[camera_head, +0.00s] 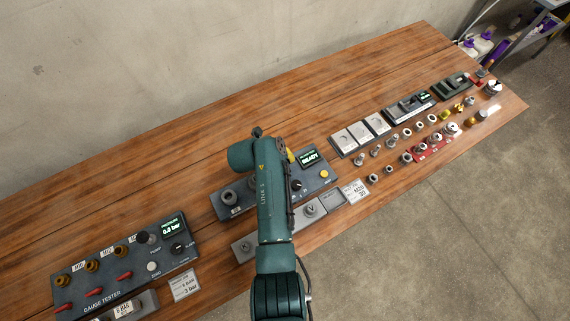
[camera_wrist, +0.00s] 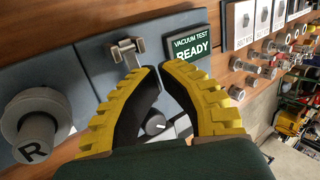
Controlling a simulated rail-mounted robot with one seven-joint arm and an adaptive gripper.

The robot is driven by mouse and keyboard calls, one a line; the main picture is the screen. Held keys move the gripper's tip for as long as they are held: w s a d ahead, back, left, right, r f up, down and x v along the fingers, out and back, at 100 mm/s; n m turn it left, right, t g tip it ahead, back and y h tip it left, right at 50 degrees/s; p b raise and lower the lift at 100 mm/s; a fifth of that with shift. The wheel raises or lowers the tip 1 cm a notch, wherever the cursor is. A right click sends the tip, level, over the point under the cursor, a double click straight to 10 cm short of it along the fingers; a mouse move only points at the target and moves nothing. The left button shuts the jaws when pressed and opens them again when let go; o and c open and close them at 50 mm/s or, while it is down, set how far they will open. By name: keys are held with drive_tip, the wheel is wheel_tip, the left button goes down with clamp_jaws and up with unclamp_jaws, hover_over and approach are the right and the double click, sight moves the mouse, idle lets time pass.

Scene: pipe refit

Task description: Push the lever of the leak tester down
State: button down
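The leak tester (camera_head: 318,181) is a blue-grey box on the bench with a green screen reading READY. In the wrist view its screen (camera_wrist: 192,46) reads VACUUM TEST READY. A metal crossbar handle on a short stem, which looks like the lever (camera_wrist: 126,48), stands on the panel left of the screen. My gripper (camera_wrist: 161,68) has yellow and black fingers, with tips nearly together and nothing between them. It is over the panel, with its tips just right of the handle and apart from it in the picture. My arm hides much of the tester in the head view.
A round post marked R (camera_wrist: 35,125) stands left of my gripper. A dark knob (camera_wrist: 155,124) shows between the fingers. The gauge tester (camera_head: 125,265) is at the left of the bench. Several fittings and trays (camera_head: 360,135) fill the right. The bench's back strip is clear.

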drive_tip(key=shift+s+d+f, duration=0.1)
drive_tip(key=shift+s+f, duration=0.15)
drive_tip(key=shift+f, duration=0.25)
idle(0.6)
drive_tip(key=shift+w+a+r+p, duration=0.25)
drive_tip(key=shift+r+p, duration=0.25)
drive_tip(key=shift+r, duration=0.25)
drive_tip(key=shift+w+a+r+p, duration=0.1)
drive_tip(key=shift+w+r+p, duration=0.3)
drive_tip(key=shift+r, duration=0.35)
drive_tip(key=r, duration=0.1)
drive_tip(key=w+r, duration=0.1)
drive_tip(key=r, duration=0.1)
drive_tip(key=w+a+r+p, duration=0.1)
drive_tip(key=shift+r, duration=0.2)
